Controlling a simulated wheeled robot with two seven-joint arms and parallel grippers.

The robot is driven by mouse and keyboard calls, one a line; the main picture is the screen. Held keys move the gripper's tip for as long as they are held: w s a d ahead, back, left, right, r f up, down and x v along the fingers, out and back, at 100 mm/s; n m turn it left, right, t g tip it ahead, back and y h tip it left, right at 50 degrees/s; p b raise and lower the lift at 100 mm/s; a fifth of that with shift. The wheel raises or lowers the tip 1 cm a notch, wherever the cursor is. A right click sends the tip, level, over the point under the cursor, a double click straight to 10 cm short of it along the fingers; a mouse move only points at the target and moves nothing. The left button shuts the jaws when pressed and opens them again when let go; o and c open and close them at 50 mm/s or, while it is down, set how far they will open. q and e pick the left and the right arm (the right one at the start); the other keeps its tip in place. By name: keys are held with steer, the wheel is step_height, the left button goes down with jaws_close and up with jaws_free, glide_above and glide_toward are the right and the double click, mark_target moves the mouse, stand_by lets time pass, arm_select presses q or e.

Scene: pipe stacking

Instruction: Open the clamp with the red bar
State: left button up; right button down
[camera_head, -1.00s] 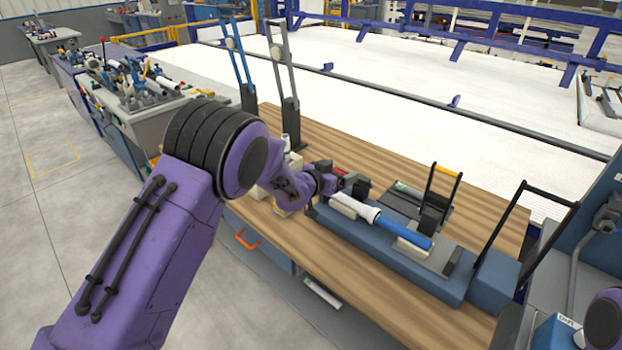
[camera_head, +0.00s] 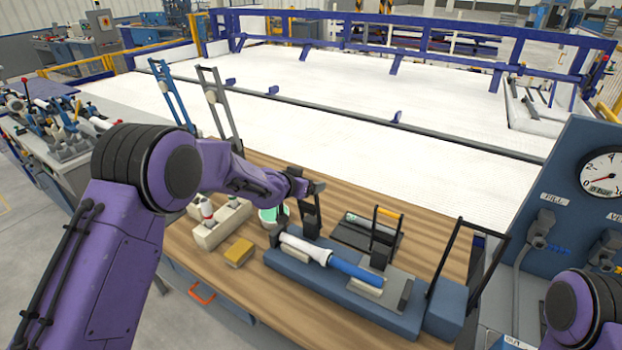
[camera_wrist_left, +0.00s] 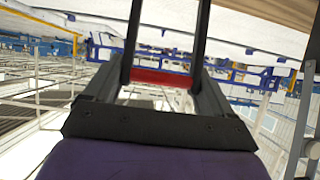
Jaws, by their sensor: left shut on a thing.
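My left gripper (camera_head: 312,188) is shut at the top of a black clamp handle (camera_head: 311,215), which stands upright at the left end of the blue fixture (camera_head: 388,309). In the left wrist view the red bar (camera_wrist_left: 160,78) lies between the two gripper fingers, joining the two dark handle legs (camera_wrist_left: 200,45). The bar is hidden in the head view. A pipe (camera_head: 303,250), white at the left and blue at the right, lies along the fixture. My right arm shows at the bottom right edge, but its gripper is out of view.
A larger black handle (camera_head: 487,240) rises at the right end. A yellow block (camera_head: 239,252) and a beige holder (camera_head: 218,224) sit left on the wooden table. A gauge panel (camera_head: 560,195) stands right.

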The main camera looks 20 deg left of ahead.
arm_select(q)
steer(key=shift+f, duration=0.3)
steer(key=shift+s+f, duration=0.1)
steer(key=shift+f, duration=0.05)
steer(key=o, duration=1.2)
steer(key=shift+o, duration=0.2)
steer(key=shift+w, duration=0.25)
steer(key=b+v, duration=0.3)
steer(key=v, duration=0.7)
steer(key=shift+r, duration=0.25)
steer(key=shift+s, duration=0.1)
